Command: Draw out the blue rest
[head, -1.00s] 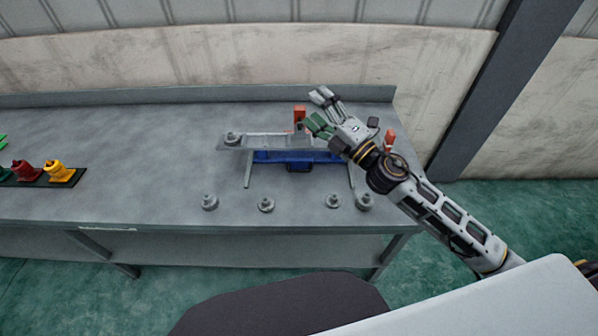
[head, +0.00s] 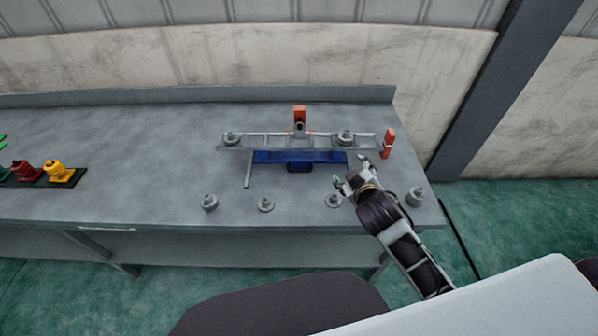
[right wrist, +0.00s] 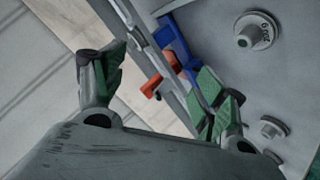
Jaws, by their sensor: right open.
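The blue rest (head: 272,157) lies low along the front of the grey ladder-like beam (head: 270,142) on the table, with a darker block at its front middle. In the right wrist view the blue rest (right wrist: 178,42) runs beside the beam, partly hidden by a green-padded finger. My right gripper (head: 351,171) is open and empty at the right end of the rest; in the right wrist view its fingers (right wrist: 160,80) are spread wide. I cannot tell whether a finger touches the rest. My left gripper is not in view.
An orange post (head: 300,116) stands behind the beam's middle, another orange piece (head: 388,142) at its right end. Grey weights sit on the beam (head: 231,138) and several along the table front (head: 265,204). A dark tray (head: 40,180) holds coloured parts at left.

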